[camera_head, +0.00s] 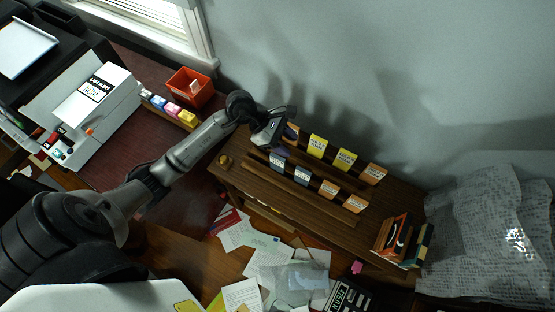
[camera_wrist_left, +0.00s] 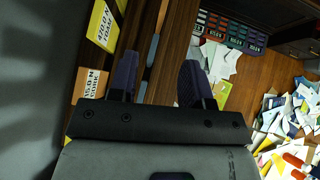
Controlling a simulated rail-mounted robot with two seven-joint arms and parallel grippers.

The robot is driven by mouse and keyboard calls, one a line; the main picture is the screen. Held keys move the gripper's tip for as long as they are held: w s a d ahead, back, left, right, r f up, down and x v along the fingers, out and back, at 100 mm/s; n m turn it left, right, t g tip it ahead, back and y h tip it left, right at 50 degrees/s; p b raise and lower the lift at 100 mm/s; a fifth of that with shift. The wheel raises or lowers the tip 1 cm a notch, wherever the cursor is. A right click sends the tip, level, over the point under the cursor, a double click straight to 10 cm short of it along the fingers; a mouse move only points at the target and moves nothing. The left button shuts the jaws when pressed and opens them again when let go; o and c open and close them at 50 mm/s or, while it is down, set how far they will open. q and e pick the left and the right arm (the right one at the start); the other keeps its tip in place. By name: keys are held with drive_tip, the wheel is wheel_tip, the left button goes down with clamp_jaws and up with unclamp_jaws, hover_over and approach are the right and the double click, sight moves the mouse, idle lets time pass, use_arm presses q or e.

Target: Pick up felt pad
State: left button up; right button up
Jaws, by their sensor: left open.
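A brown wooden rack (camera_head: 240,180) holds two rows of small labelled pads. The back row has an orange pad (camera_head: 292,131), two yellow pads (camera_head: 344,160) and another orange one (camera_head: 373,174). The front row has grey-blue pads (camera_head: 302,175) and orange pads (camera_head: 328,188). I cannot read which one is felt. In the left wrist view a yellow pad (camera_wrist_left: 104,25) reads "FOAM". My left gripper (camera_head: 280,146) is above the rack's left end, over the pads there. Its purple fingers (camera_wrist_left: 158,80) are apart, with thin grey-blue pad edges showing between and beyond them. My right gripper is out of view.
A red bin (camera_head: 190,87) and a white machine (camera_head: 100,105) stand at the left, with small coloured blocks (camera_head: 172,109) between. Books (camera_head: 395,235) stand at the rack's right end. Papers (camera_head: 265,250) litter the floor. The wall lies close behind the rack.

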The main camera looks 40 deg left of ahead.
sight(277, 156)
use_arm(q)
drive_tip(key=a+f+m+g+y+b, duration=0.1)
drive_tip(key=a+f+g+y+b, duration=0.1)
drive_tip(key=a+f+y, duration=0.5)
drive_tip(key=f, duration=0.1)
drive_tip(key=d+f+h, duration=0.1)
drive_tip(key=f, duration=0.1)
drive_tip(key=d+f+h, duration=0.1)
drive_tip(key=f, duration=0.1)
drive_tip(key=shift+f+g, duration=0.2)
drive_tip(key=shift+g, duration=0.1)
drive_tip(key=shift+b+x, duration=0.3)
drive_tip(key=shift+x, duration=2.25)
drive_tip(key=shift+w+f, duration=0.15)
drive_tip(key=shift+f, duration=0.2)
drive_tip(key=shift+c, duration=0.2)
clamp_jaws()
